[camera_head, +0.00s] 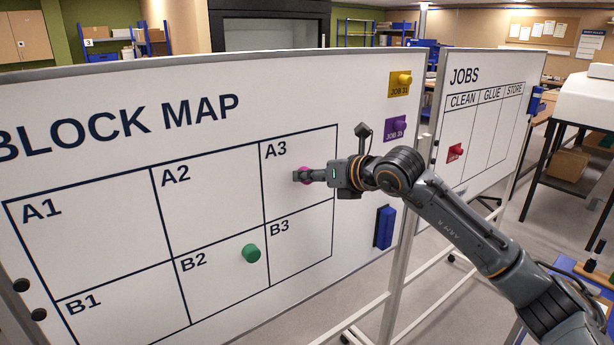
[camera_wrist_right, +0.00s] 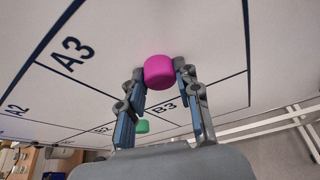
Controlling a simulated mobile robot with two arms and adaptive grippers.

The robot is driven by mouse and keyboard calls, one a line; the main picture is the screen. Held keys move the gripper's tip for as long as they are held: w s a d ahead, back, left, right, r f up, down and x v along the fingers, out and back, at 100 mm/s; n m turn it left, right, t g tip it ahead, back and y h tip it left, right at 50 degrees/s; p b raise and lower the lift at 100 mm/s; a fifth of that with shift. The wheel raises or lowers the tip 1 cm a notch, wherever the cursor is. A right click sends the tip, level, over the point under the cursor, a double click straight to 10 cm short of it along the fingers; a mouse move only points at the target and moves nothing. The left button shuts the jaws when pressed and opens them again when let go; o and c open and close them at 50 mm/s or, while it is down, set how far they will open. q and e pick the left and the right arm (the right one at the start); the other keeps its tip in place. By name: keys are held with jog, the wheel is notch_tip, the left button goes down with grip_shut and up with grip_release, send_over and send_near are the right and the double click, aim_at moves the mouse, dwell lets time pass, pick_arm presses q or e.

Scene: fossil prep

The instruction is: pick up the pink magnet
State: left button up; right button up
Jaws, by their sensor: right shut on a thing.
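The pink magnet (camera_wrist_right: 159,71) is a short round knob between the fingertips of my right gripper (camera_wrist_right: 160,78) in the right wrist view. The right gripper is shut on it. In the head view the magnet (camera_head: 306,174) is mostly hidden behind the right gripper (camera_head: 301,176), within cell A3 of the block map whiteboard (camera_head: 110,190). The magnet is at or very near the board face; I cannot tell whether it touches. My left gripper is not in view.
A green magnet (camera_head: 251,253) sits in cell B2. A blue eraser (camera_head: 384,228) is on the board at lower right. A yellow card (camera_head: 400,84) and a purple card (camera_head: 395,128) hang above it. The jobs board (camera_head: 490,130) with a red card (camera_head: 455,153) stands to the right.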

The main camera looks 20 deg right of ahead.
jog(key=r+b, duration=0.1)
jog(key=r, duration=0.1)
jog(key=r+b, duration=0.1)
jog(key=r, duration=0.1)
jog(key=r+b, duration=0.1)
jog(key=r, duration=0.1)
jog(key=shift+s+d+r+b, duration=0.15)
jog(key=shift+s+r+b, duration=0.25)
jog(key=s+d+b, duration=0.3)
jog(key=s, duration=0.6)
jog(key=s+d+b, duration=0.3)
jog(key=s, duration=0.6)
jog(key=shift+d+b, duration=0.25)
jog(key=shift+b, duration=0.1)
jog(key=shift+r, duration=0.1)
